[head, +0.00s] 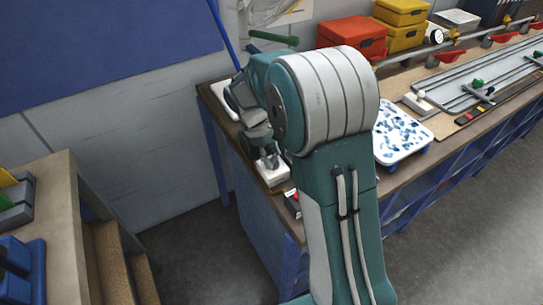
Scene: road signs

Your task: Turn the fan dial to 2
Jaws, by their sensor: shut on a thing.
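My gripper (268,164) points down at the far left end of the workbench and shows small, partly behind my own arm. Its fingers are shut on the dial of a small white box (277,180) on the bench. The dial itself is hidden by the fingers, and its setting and numbers cannot be read. A whitish base (222,95) shows on the bench behind the wrist. I cannot make out a fan with certainty.
A blue-speckled white platform (402,131) stands on the workbench right of my arm. Red (352,32) and yellow bins (402,10), a metal rail and a grey rack (487,85) lie farther back. A wooden table (58,205) stands at the left, with open floor between.

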